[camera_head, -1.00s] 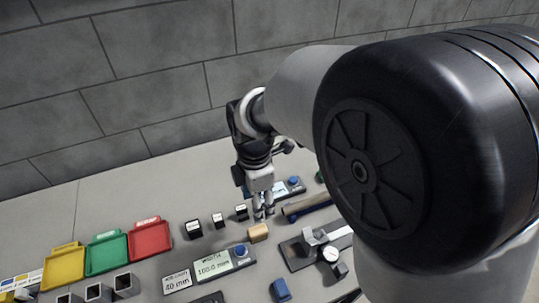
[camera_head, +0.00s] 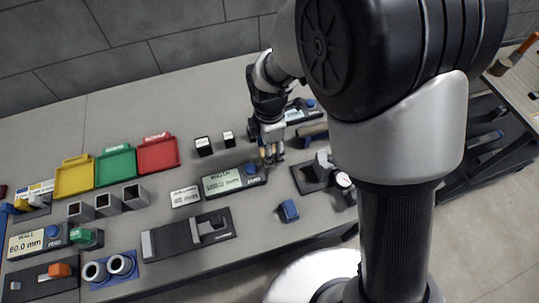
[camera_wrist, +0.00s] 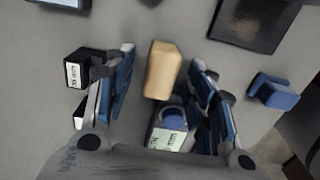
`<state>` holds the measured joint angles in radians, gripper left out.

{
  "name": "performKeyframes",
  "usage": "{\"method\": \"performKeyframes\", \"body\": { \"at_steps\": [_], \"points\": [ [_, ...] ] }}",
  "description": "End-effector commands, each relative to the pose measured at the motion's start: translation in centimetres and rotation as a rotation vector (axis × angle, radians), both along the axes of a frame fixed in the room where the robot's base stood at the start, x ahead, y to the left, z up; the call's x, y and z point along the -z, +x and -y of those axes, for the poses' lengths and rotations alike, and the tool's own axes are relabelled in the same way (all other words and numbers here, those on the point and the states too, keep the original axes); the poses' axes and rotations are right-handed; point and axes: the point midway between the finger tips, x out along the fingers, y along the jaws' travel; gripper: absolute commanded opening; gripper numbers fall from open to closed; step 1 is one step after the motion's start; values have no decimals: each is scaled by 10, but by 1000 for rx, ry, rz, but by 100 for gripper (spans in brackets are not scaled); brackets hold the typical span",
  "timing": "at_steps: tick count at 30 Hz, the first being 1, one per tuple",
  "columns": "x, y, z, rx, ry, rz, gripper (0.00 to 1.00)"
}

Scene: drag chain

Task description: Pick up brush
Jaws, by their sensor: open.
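My gripper (camera_head: 271,156) hangs low over the grey bench, in the middle of the head view. In the wrist view my gripper (camera_wrist: 163,62) is open, its blue-padded fingers well apart. A tan block (camera_wrist: 162,70) shows between them, with no visible contact; I cannot tell its depth below the fingertips. No brush is clear near the gripper.
Yellow, green and red trays (camera_head: 157,138) stand at the back left. A width display (camera_head: 230,181), a small blue block (camera_head: 288,210) and a dark gauge fixture (camera_head: 309,180) crowd the bench around my gripper. A wooden side table (camera_head: 520,92) stands at the right, apart from the bench.

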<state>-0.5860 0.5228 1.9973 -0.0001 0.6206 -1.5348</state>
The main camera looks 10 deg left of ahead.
Motion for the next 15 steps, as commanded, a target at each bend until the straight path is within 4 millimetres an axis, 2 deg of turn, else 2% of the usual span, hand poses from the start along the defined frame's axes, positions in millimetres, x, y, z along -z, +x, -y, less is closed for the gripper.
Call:
{"method": "performKeyframes", "body": {
  "at_steps": [1, 3, 10, 15],
  "points": [
    [11, -1, 1, 0, -2, -3, 50],
    [16, -1, 1, 0, -2, -3, 50],
    [15, 0, 0, 0, 0, 0, 49],
    [15, 0, 0, 0, -1, -1, 38]
  ]
}}
